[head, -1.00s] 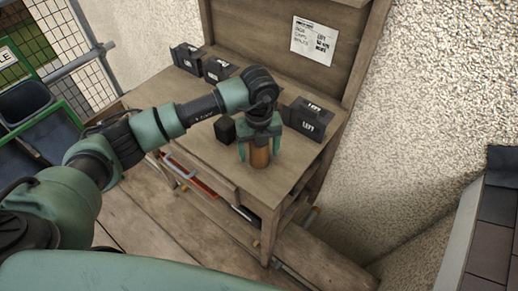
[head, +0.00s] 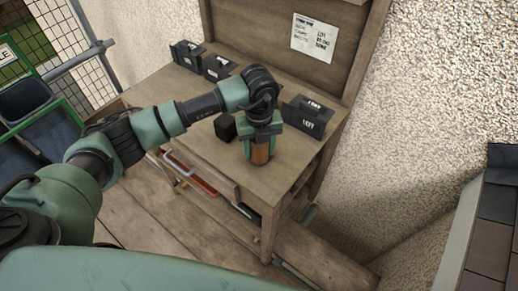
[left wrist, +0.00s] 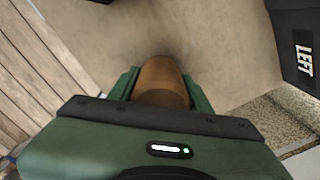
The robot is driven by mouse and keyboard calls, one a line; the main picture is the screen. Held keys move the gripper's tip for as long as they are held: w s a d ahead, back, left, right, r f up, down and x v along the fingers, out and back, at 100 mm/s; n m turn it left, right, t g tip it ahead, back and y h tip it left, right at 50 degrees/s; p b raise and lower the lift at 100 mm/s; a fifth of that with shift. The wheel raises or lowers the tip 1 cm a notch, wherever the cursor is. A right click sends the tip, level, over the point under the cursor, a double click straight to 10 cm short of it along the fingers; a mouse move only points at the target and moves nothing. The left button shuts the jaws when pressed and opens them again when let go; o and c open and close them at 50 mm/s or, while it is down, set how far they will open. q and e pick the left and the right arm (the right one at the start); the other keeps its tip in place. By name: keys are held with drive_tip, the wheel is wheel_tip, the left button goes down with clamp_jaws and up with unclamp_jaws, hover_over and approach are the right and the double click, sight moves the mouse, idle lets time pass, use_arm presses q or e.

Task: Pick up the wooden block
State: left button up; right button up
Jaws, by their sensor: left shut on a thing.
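The wooden block (head: 260,154) is a brown, rounded piece standing upright on the wooden workbench (head: 205,158), near its front right corner. My left gripper (head: 261,150) comes down on it from above and is shut on it, with green fingers on either side. In the left wrist view the block (left wrist: 161,80) sits between the two fingers (left wrist: 160,92), its lower part hidden by the gripper body. I cannot tell whether the block is clear of the bench top. My right gripper is not in view.
A small black cube (head: 225,127) stands just left of my left gripper. A dark box labelled LEFT (head: 308,116) is close on the right. Two more dark boxes (head: 187,56) (head: 219,69) stand at the back left. A paper note (head: 314,38) hangs on the backboard.

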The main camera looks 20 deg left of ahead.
use_arm(q)
wheel_tip(320, 180, up, 20)
drive_tip(key=b, duration=0.2)
drive_tip(key=shift+f, duration=0.25)
